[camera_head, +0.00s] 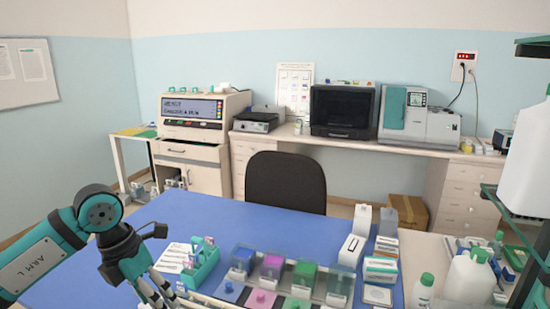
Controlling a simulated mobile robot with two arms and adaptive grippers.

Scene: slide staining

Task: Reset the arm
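My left arm (45,258), teal and black and marked "ARM L", comes in from the left and bends down over the blue table. My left gripper (160,294) points down near the table's front, just left of a teal rack (203,266). Its fingertips run close to the lower picture edge, and whether they are open or shut is unclear. I see nothing clearly held in it. My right arm and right gripper are out of view.
The blue table (290,226) holds several staining jars, including a green one (304,274), and white boxes (351,250) at its right. A black chair (286,182) stands behind. White bottles (470,277) are at the right. The table's back left is clear.

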